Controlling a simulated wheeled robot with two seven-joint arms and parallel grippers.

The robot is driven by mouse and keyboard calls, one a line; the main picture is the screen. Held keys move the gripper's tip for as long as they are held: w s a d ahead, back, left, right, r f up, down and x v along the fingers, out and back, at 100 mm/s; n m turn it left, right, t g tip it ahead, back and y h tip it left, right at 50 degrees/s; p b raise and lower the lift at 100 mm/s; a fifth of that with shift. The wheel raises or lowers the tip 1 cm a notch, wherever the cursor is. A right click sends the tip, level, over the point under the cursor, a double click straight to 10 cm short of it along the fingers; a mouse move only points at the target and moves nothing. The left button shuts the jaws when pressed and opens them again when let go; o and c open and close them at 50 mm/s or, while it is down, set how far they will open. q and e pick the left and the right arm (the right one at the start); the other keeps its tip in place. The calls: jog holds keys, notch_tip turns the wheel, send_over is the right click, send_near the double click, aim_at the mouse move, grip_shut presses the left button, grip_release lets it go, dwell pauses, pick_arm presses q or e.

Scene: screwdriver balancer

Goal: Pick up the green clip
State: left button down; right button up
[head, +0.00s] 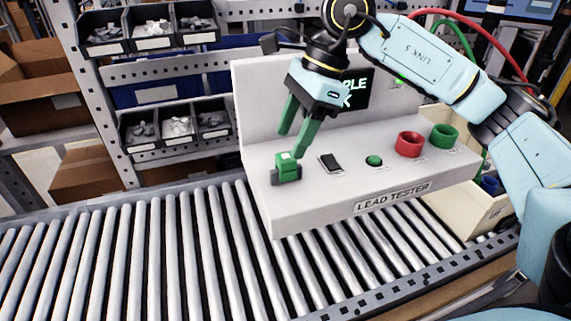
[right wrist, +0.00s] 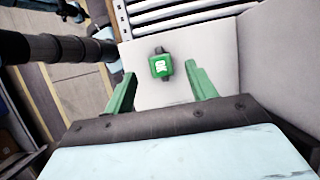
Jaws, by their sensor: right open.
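The green clip (head: 287,167) sits on the left end of the white lead tester's (head: 330,205) top face, on a dark base. In the right wrist view the green clip (right wrist: 161,66) shows a white mark on top and dark ends. My right gripper (head: 292,135) is just above and beside the clip, with its green fingers apart. In the right wrist view the right gripper (right wrist: 160,90) is open and empty, and the clip lies ahead, between the lines of the two fingers. My left gripper is not in view.
A black switch (head: 330,163), a green button (head: 374,160), a red ring (head: 409,143) and a green ring (head: 445,136) are on the tester. The tester stands over a roller conveyor (head: 150,255), clear at left. Bins of parts (head: 175,127) stand behind.

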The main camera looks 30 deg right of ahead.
aim_at(287, 156)
jog(key=x, duration=0.4)
jog(key=shift+d+f, duration=0.2)
jog(key=shift+f, duration=0.3)
jog(key=shift+a+f, duration=0.2)
jog(key=shift+f, duration=0.2)
jog(key=c, duration=1.2)
